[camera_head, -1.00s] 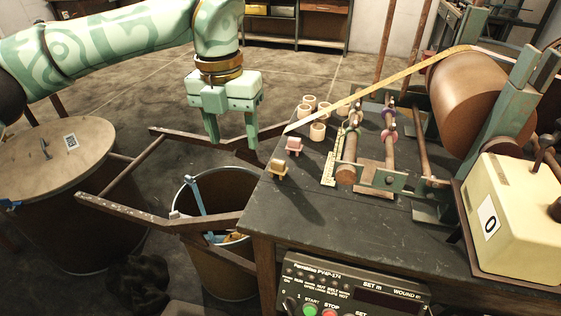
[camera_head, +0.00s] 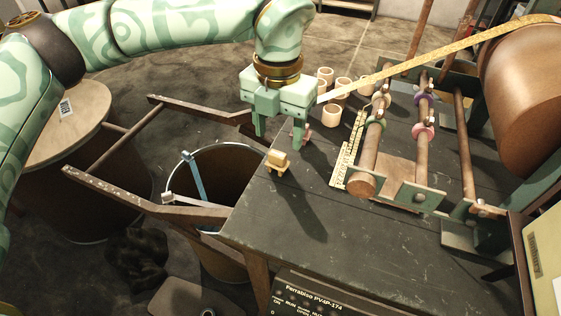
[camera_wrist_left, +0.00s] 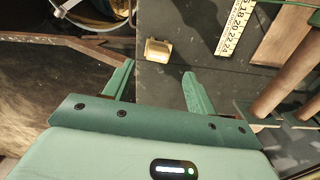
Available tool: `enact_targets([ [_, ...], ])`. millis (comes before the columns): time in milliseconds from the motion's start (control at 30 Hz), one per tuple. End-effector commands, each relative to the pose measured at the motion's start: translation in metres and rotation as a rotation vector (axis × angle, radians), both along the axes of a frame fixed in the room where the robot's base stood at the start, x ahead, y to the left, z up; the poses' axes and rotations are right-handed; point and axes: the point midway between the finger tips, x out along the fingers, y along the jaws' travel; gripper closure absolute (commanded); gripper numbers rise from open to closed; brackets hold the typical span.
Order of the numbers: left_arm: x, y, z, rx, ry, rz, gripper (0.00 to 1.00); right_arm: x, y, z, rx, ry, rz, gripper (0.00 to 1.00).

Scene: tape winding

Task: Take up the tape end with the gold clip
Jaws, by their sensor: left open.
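The gold clip (camera_head: 277,161) is a small block near the left edge of the dark bench (camera_head: 330,235). It also shows in the left wrist view (camera_wrist_left: 158,51), beyond my fingertips and between their lines. My left gripper (camera_head: 279,141) is open and empty, pointing down, just behind the gold clip in the head view. In the left wrist view its two fingers (camera_wrist_left: 158,72) stand wide apart. A pink clip (camera_head: 308,135) is partly hidden by the right finger. A yellow tape (camera_head: 430,60) runs from the large brown roll (camera_head: 525,95) down toward my gripper. I cannot see a tape end in the gold clip.
Several pale cups (camera_head: 332,116) stand behind the gripper. A bin (camera_head: 225,185) and a wooden frame (camera_head: 130,198) are left of the bench. The bench front is clear.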

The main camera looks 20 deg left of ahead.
Motion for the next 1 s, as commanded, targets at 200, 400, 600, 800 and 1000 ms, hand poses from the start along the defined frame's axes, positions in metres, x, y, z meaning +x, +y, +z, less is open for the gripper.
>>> enact_targets([
  [200, 0.001, 0.0, -0.024, -0.001, -0.001, 0.0, 0.44, 0.012, -0.003, -0.009, -0.006, -0.006, 0.021, 0.64],
  [400, 0.006, 0.003, -0.059, 0.0, 0.005, 0.001, 0.44, 0.012, -0.015, -0.023, -0.023, 0.018, 0.061, 0.64],
  [600, 0.005, 0.004, -0.076, 0.0, 0.0, -0.001, 0.44, 0.018, -0.021, -0.028, -0.033, 0.023, 0.084, 0.64],
  [800, 0.005, 0.004, -0.074, 0.0, -0.003, 0.0, 0.44, 0.019, -0.021, -0.027, -0.033, 0.02, 0.085, 0.64],
  [1000, 0.005, 0.004, -0.074, 0.0, -0.003, 0.0, 0.82, 0.02, -0.02, -0.027, -0.033, 0.019, 0.084, 0.64],
])
